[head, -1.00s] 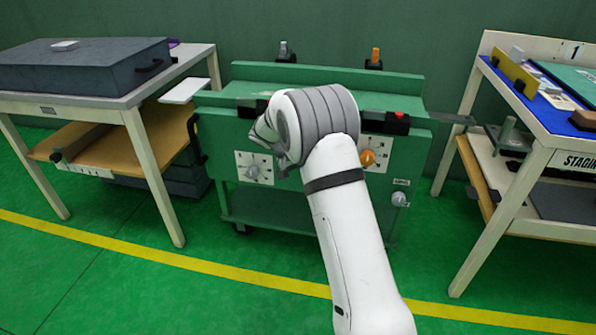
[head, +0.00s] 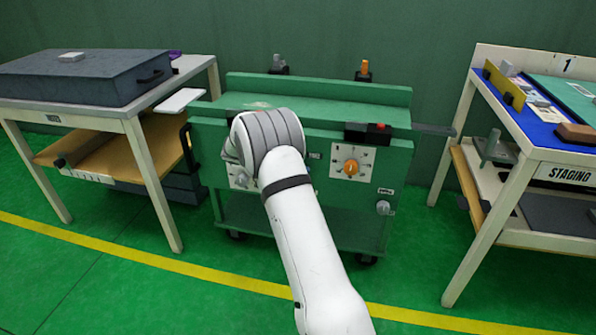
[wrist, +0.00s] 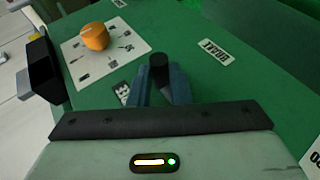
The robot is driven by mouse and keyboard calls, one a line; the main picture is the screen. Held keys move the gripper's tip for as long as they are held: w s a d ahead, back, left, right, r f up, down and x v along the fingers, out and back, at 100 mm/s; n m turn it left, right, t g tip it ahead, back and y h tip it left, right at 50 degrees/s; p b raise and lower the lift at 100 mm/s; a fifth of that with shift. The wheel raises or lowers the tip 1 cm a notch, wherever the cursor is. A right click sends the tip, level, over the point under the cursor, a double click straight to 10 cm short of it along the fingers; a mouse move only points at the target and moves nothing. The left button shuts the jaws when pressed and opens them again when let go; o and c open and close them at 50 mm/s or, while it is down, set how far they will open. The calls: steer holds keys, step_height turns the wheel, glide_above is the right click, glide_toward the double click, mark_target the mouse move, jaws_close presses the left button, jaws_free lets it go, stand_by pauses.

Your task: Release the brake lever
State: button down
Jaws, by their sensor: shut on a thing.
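The wrist view shows the two blue-grey fingers of my gripper (wrist: 160,90) closed around a black, round-ended lever (wrist: 159,64) on a green panel. I take it to be the brake lever; a small white label (wrist: 215,52) sits beside it, its text hard to read. The lever's lower part is hidden between the fingers. In the head view, my arm's wrist covers the gripper and lever at the front of the green cart (head: 335,205). The orange dial knob (wrist: 95,36) is apart from the fingers in the wrist view; it also shows in the head view (head: 352,167).
A grey knob (head: 383,207) is at lower right. A table with a dark case (head: 85,78) stands left; a blue-topped staging table (head: 545,118) stands right. Green floor in front is open.

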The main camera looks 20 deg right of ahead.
steer(key=c, duration=1.3)
jaws_free()
steer(key=shift+s, duration=0.1)
steer(key=p+v, duration=0.2)
steer(key=v, duration=0.6)
steer(key=shift+p, duration=0.3)
steer(key=shift+r, duration=0.1)
steer(key=s+a+r+n+t+y+p, duration=0.1)
steer(key=s+r+y+p, duration=0.2)
steer(key=s+r+p, duration=0.8)
steer(key=s+a+r+n+y+p, duration=0.25)
steer(key=s+r+p, duration=0.3)
steer(key=r, duration=0.85)
steer(key=s+a+r+t+y+p, duration=0.1)
steer(key=s+a+r+y+p, duration=0.1)
steer(key=s+r+p, duration=0.2)
steer(key=s+a+r+n+t+y+p, duration=0.1)
steer(key=s+r+p, duration=0.3)
steer(key=s, duration=0.6)
steer(key=s+a+r+t+y+p, duration=0.1)
steer(key=s+a+r+y+p, duration=0.2)
steer(key=s+r+p, duration=0.2)
steer(key=shift+s+a+r+t, duration=0.15)
steer(key=shift+s+r, duration=0.1)
steer(key=shift+s, duration=0.25)
steer(key=shift+s+d+r+t, duration=0.15)
steer(key=shift+s+r, duration=0.1)
steer(key=shift+s, duration=0.25)
